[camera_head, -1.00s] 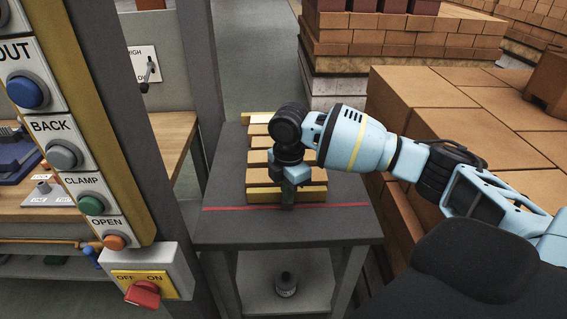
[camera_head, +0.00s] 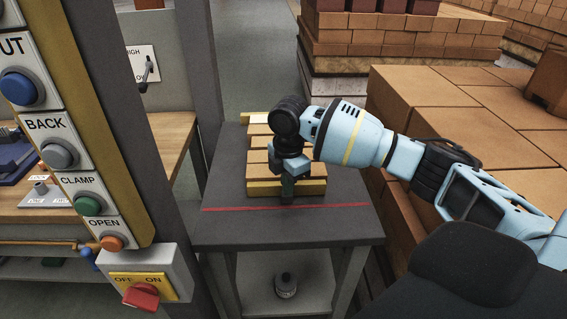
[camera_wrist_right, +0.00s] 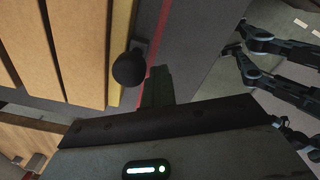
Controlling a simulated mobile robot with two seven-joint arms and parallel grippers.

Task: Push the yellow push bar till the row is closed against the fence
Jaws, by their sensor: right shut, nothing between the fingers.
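The yellow push bar (camera_head: 262,189) lies across the near end of a row of tan bricks (camera_head: 259,156) on a dark table. A yellow and pale strip (camera_head: 256,118), apparently the fence, shows at the row's far end, partly hidden by my arm. My right gripper (camera_head: 288,194) is shut and empty, pointing down at the bar's near side. In the right wrist view, the bar (camera_wrist_right: 122,35) has a dark round knob (camera_wrist_right: 129,68) close to the gripper's fingers (camera_wrist_right: 157,88). Dark gaps show between bricks there. Exact finger contact is unclear. My left gripper is out of view.
A red line (camera_head: 240,208) crosses the table (camera_head: 222,231) on the near side of the bar. A control panel with buttons (camera_head: 60,153) and a red switch (camera_head: 141,295) stands at left. Large brick stacks (camera_head: 435,93) stand close on the right.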

